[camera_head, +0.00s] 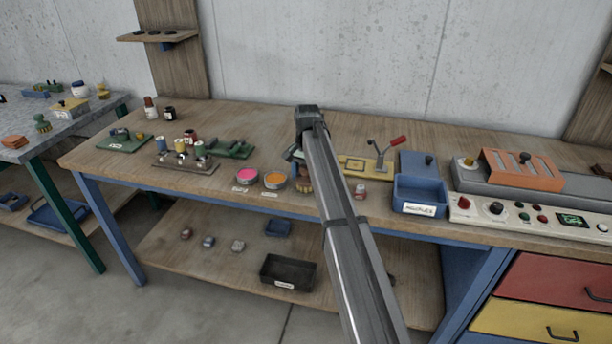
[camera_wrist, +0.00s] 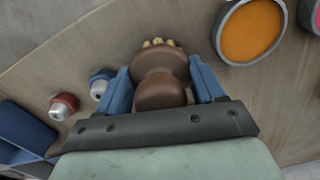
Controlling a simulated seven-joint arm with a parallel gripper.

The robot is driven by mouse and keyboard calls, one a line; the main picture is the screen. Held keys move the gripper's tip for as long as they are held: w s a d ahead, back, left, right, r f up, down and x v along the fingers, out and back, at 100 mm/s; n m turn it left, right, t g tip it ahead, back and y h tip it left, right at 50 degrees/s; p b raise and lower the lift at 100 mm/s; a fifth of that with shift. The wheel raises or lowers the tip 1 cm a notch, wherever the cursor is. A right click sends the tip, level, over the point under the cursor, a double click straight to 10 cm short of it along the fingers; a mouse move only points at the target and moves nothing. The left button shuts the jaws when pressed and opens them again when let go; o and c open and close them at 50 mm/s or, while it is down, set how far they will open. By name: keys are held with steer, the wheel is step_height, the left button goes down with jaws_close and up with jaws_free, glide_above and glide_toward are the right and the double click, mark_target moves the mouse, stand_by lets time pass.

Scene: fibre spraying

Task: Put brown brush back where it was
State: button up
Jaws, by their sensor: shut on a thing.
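The brown brush (camera_wrist: 160,85) sits between the two blue fingers of my gripper (camera_wrist: 159,68) in the wrist view. It has a rounded brown handle, and tan bristle tufts show at its far end. The fingers are shut on it from both sides. In the head view, my arm hides much of the gripper, and only part of the brush (camera_head: 305,184) shows beside the arm near the bench's front edge. It is just right of the orange pot (camera_head: 275,179). I cannot tell whether the brush touches the bench top.
A pink pot (camera_head: 246,175) stands left of the orange one.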

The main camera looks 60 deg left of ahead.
steer(key=shift+f, duration=0.1)
steer(key=o, duration=1)
step_height(320, 180, up, 12)
steer(key=shift+w+r, duration=0.1)
steer(key=shift+r, duration=0.05)
stand_by(0.4)
